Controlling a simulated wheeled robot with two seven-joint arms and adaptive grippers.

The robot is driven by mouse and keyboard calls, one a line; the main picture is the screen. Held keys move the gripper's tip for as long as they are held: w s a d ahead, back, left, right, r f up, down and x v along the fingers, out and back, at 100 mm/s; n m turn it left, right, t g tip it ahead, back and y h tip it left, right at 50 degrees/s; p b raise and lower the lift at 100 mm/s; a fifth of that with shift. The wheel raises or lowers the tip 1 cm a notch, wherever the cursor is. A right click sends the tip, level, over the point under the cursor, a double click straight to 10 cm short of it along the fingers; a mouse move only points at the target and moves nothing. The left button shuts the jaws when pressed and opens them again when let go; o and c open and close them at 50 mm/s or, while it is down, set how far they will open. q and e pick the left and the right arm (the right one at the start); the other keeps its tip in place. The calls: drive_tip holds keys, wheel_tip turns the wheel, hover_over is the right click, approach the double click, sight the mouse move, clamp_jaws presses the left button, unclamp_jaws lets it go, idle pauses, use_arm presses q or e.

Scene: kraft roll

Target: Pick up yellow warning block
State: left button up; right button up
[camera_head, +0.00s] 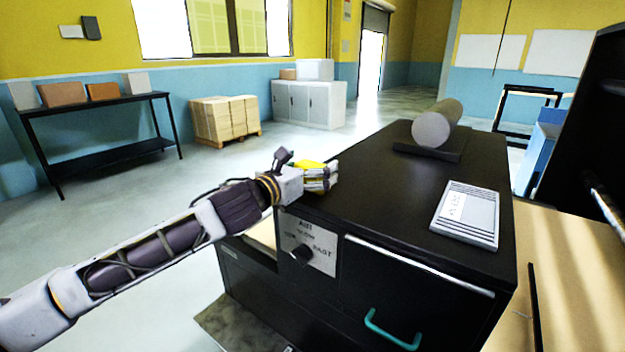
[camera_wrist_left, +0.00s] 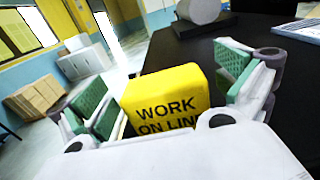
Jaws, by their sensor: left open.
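The yellow warning block (camera_wrist_left: 165,98) with black lettering "WORK ON LINE" stands between the open fingers of my left gripper (camera_wrist_left: 168,100) in the left wrist view. Green pads face it on both sides. The left pad looks close to the block; a gap shows at the right pad. In the head view, my left gripper (camera_head: 322,176) is at the near left edge of the black cabinet top, and the yellow block (camera_head: 308,165) shows only partly behind the fingers. My right gripper is not in view.
The cabinet front has a knob (camera_head: 301,254) and a teal handle (camera_head: 392,330). The middle of the top is clear.

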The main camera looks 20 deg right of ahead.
use_arm(q)
drive_tip(key=shift+w+d, duration=0.2)
drive_tip(key=shift+d, duration=0.1)
drive_tip(key=shift+c, duration=0.4)
drive_tip(key=c, duration=1.1)
drive_tip(key=shift+o, duration=0.2)
drive_tip(key=shift+r, duration=0.2)
